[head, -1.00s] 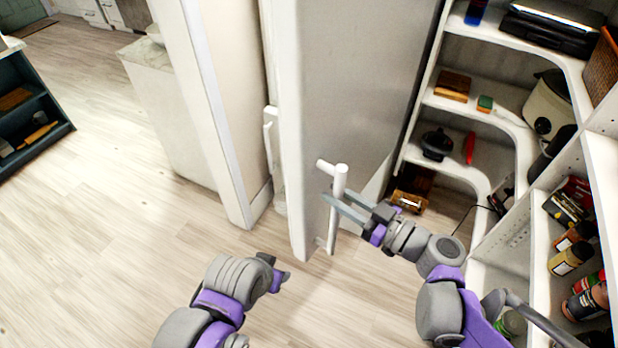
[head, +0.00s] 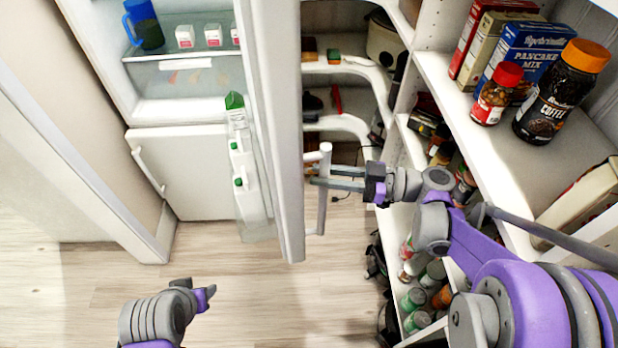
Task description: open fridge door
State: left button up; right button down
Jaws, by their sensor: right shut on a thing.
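The fridge door (head: 277,130) stands wide open in the head view, seen nearly edge-on, with its outer face toward the shelving. The white bar handle (head: 323,205) is on that face. My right gripper (head: 325,182) is shut on the handle, its fingers across the bar's upper part. The fridge interior (head: 190,75) shows at the upper left, with a blue pitcher and small cartons. My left gripper (head: 205,293) is low at the left over the floor, apart from the door; its jaws are too small to read.
A white lower door with its own handle (head: 148,170) is shut below the fridge interior. Green-capped bottles (head: 240,165) sit in the door's inner racks. Corner shelving (head: 455,115) with boxes and jars stands close on the right. Floor (head: 250,300) is clear at lower left.

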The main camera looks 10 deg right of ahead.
aim_at(330, 145)
jog(key=shift+w+d, duration=0.15)
jog(key=shift+d, duration=0.2)
jog(key=c, duration=0.7)
grip_release()
jog(key=shift+r, duration=0.1)
notch_tip(330, 145, up, 10)
jog(key=shift+f+p, duration=0.1)
jog(key=shift+p, duration=0.6)
